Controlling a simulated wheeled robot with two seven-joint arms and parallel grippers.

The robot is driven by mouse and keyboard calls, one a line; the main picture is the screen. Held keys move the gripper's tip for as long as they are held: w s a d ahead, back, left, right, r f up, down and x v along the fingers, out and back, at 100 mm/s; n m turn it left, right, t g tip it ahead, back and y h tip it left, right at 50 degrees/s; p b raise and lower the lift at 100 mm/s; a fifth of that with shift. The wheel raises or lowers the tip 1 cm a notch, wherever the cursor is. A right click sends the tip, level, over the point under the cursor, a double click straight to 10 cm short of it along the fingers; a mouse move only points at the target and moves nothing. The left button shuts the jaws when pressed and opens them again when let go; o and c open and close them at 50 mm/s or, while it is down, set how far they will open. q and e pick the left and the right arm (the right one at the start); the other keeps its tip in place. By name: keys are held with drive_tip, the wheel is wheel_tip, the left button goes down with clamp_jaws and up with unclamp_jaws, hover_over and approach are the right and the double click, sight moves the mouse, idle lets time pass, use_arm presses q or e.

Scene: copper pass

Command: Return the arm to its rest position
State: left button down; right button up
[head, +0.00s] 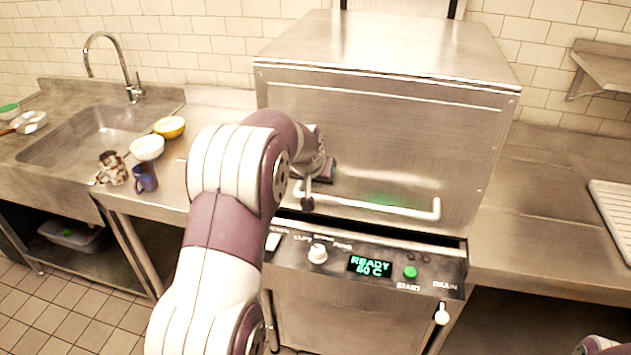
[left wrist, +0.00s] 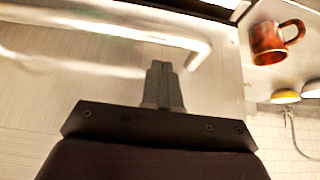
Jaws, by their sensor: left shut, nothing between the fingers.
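My left arm reaches up across the front of the steel dishwasher (head: 390,130). Its gripper (head: 307,200) is at the left end of the hood's bar handle (head: 385,206). In the left wrist view the fingers (left wrist: 163,72) are shut and empty, near the bent end of the handle (left wrist: 198,52). I cannot tell whether they touch it. The hood is down, with a dark gap along its lower front edge. My right gripper is out of view; only a bit of my right arm shows at the bottom right corner.
The control panel (head: 365,266) reads READY 60 C. Left of the machine are a white bowl (head: 147,148), a yellow bowl (head: 169,127), a blue mug (head: 146,179), a patterned mug (head: 113,170) and the sink (head: 85,135). A reddish mug (left wrist: 267,44) shows near my left wrist. A rack (head: 612,215) lies right.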

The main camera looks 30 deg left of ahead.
use_arm(q)
drive_tip(key=r, duration=0.1)
drive_tip(key=b, duration=0.1)
drive_tip(key=r, duration=0.1)
drive_tip(key=shift+s+r, duration=0.25)
drive_tip(key=shift+r, duration=0.1)
drive_tip(key=b+v, duration=0.1)
drive_tip(key=v, duration=0.7)
drive_tip(key=shift+r+b, duration=0.3)
drive_tip(key=shift+r, duration=0.1)
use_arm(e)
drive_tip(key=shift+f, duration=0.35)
use_arm(q)
drive_tip(key=s+d+f+m+g, duration=0.1)
drive_tip(key=s+d+f, duration=0.3)
drive_tip(key=s, duration=0.3)
drive_tip(key=s+d+f+m+g+h, duration=0.1)
drive_tip(key=s+d+f+g, duration=0.1)
drive_tip(key=s+d+f, duration=0.3)
drive_tip(key=s+d+f+g, duration=0.2)
drive_tip(key=s+d+f, duration=0.2)
drive_tip(key=s+f, duration=0.4)
drive_tip(key=s, duration=0.3)
drive_tip(key=shift+d+f+m+h, duration=0.2)
drive_tip(key=shift+m+h, duration=0.1)
drive_tip(key=shift+m, duration=0.1)
drive_tip(key=shift+r, duration=0.1)
